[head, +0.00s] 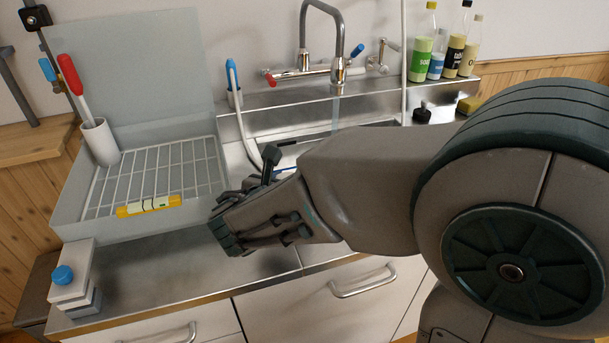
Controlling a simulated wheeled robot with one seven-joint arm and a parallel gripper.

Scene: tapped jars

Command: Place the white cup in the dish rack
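The dish rack (153,168) is a pale translucent tray with a white wire grid and a tall back panel, on the steel counter at the left. A white cup-shaped holder (100,142) stands in its left corner with a red-handled tool in it. I cannot tell whether this is the task's white cup, and I see no other white cup. My gripper (226,222) is just right of the rack's front right corner, near the counter. Its fingers are seen from the side and partly hidden, so neither their opening nor anything held shows.
A yellow-wrapped item (149,206) lies at the rack's front. A white block with a blue knob (63,275) stands front left. The tap (338,70) is over the sink, which my arm partly hides. Several bottles (422,48) stand back right. The front counter (170,270) is clear.

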